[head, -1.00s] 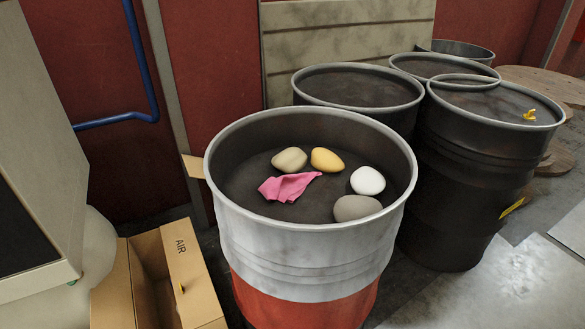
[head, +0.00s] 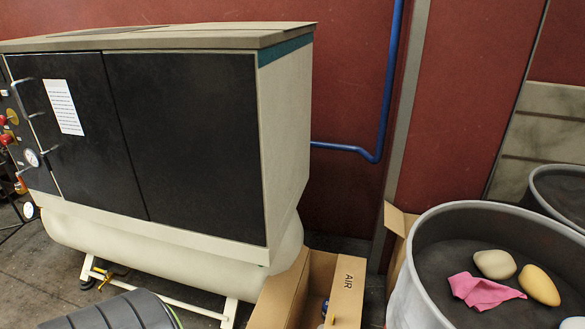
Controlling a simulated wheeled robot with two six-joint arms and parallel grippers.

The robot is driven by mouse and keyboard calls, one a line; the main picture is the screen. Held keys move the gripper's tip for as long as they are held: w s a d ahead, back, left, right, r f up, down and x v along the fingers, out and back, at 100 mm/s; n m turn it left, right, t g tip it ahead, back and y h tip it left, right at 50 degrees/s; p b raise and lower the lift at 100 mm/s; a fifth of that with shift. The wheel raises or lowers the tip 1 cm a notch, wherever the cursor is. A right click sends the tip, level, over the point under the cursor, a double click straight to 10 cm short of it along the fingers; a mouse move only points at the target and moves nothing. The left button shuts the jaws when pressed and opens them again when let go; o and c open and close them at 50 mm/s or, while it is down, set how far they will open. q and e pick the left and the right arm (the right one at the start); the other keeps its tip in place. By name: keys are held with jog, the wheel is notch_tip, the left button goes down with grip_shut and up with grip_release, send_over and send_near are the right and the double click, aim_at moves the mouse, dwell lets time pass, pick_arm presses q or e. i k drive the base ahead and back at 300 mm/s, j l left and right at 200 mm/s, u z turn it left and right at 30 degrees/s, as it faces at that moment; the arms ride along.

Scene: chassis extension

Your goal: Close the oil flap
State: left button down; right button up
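No oil flap can be made out for certain in the head view. A large beige compressor cabinet (head: 287,140) with black front panels stands at the left on a cream tank (head: 160,243). Its left black panel (head: 85,130) carries a white paper sheet (head: 63,107) and metal handles at its left side. Red knobs (head: 6,138) and a round gauge (head: 32,158) sit at the far left edge, partly cut off. Neither of my grippers is in view.
An open cardboard box (head: 345,290) marked AIR stands right of the tank. A white-sided barrel (head: 409,300) at the lower right holds stones and a pink cloth (head: 483,290). A blue pipe (head: 390,80) runs along the red wall. Some grey floor (head: 40,270) shows at the lower left.

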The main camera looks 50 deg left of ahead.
aim_at(272, 309)
jog(key=k+j+z, duration=0.1)
jog(key=j, duration=0.4)
jog(key=k+j, duration=0.25)
jog(key=j, duration=0.3)
jog(key=k+j+z, duration=0.15)
jog(key=j, duration=0.35)
jog(key=k+j, duration=0.2)
jog(key=j, duration=0.3)
jog(key=k+j+z, duration=0.15)
jog(key=j, duration=0.3)
jog(key=k+j, duration=0.25)
jog(key=j, duration=0.25)
jog(key=k+j+z, duration=0.15)
jog(key=j, duration=0.3)
jog(key=k+j, duration=0.35)
jog(key=j+z, duration=0.05)
jog(key=j, duration=0.05)
